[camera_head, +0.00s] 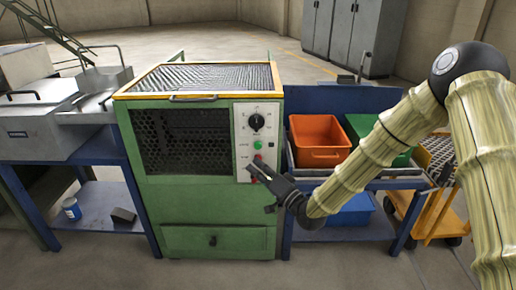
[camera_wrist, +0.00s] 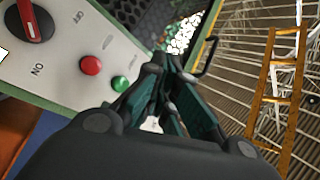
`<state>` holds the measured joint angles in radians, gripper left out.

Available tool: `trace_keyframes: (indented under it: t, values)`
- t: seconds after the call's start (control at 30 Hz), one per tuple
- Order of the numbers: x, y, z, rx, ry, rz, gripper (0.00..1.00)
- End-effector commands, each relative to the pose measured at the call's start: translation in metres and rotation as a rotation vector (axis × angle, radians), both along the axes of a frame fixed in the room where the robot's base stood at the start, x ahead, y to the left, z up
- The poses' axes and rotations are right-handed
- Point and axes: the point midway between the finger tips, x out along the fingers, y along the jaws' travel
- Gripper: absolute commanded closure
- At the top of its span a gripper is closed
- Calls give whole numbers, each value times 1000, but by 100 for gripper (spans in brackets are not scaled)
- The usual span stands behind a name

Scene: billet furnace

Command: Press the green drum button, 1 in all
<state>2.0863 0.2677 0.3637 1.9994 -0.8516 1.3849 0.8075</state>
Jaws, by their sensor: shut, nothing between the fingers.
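The green button (camera_head: 257,145) sits on the pale control panel (camera_head: 242,112) at the right front of the green machine. It also shows in the wrist view (camera_wrist: 120,83), just left of my fingers, beside the red button (camera_wrist: 90,65). In the head view the red button (camera_head: 258,157) is below the green one. My gripper (camera_head: 254,168) is in front of the panel's lower part, below both buttons in the picture, and hides some of it. In the wrist view my gripper (camera_wrist: 168,62) has its fingers together and empty. I see no contact with the green button.
A black dial (camera_head: 257,122) is above the green button. A red-handled ON/OFF switch (camera_wrist: 36,22) lies beyond the red button in the wrist view. An orange bin (camera_head: 318,138) stands on the blue bench right of the machine. Open floor lies behind.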

Motion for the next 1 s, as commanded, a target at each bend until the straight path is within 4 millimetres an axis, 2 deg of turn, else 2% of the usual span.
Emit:
trace_keyframes:
  t: [0.3, 0.5, 0.7, 1.0]
  values:
    - [37, 0, -1, -1, -2, -1, 100]
    - [54, 0, 0, 1, 0, -1, 100]
    - [63, 0, 0, 1, 0, -1, 100]
    - [64, 0, 0, 0, 1, 0, 100]
